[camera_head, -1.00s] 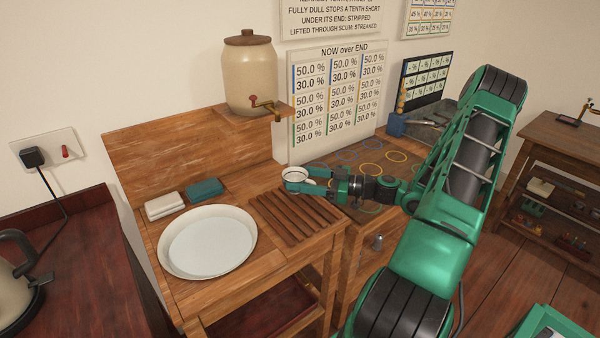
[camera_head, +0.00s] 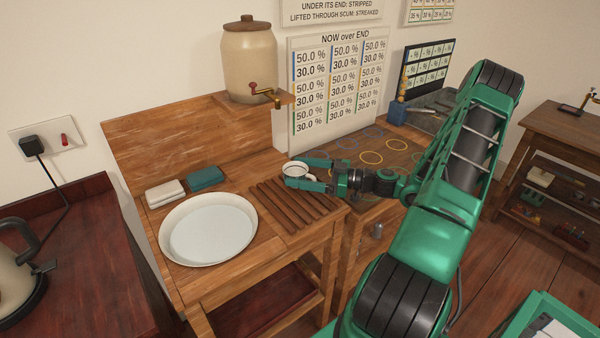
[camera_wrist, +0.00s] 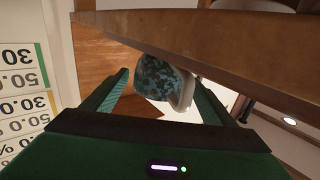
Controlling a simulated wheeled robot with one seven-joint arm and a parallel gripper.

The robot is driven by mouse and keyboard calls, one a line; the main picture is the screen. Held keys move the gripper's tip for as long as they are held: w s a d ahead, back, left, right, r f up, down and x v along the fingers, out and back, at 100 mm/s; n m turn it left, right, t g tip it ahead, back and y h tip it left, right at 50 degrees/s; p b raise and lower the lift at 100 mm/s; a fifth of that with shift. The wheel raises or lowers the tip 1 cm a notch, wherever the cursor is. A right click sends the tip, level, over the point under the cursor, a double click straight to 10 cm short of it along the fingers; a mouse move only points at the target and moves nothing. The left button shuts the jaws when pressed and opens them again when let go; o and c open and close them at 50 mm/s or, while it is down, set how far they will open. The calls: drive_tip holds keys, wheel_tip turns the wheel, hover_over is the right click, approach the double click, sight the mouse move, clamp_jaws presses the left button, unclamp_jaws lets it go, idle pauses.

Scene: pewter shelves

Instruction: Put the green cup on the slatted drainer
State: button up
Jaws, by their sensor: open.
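The green cup (camera_head: 296,171) shows a pale rim in the head view, over the far right end of the slatted drainer (camera_head: 292,209). In the wrist view the cup (camera_wrist: 165,78) is speckled dark green-blue with a pale rim. My gripper (camera_head: 303,173) is open, its fingers spread on either side of the cup. The wrist view also shows my gripper (camera_wrist: 164,92) with the cup between the fingers and a gap at the left finger. Contact at the right finger is unclear. The cup's base is hidden in the head view, so its contact with the slats is not visible.
A round white basin (camera_head: 208,229) lies left of the drainer. A white block (camera_head: 165,193) and a teal block (camera_head: 206,178) sit behind it. A beige urn (camera_head: 250,62) with a tap stands on a ledge (camera_head: 228,101) behind. A ring-marked surface (camera_head: 345,146) lies right.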

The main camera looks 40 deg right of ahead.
drive_tip(key=v, duration=1)
drive_tip(key=shift+s+d, duration=0.25)
drive_tip(key=shift+d, duration=0.05)
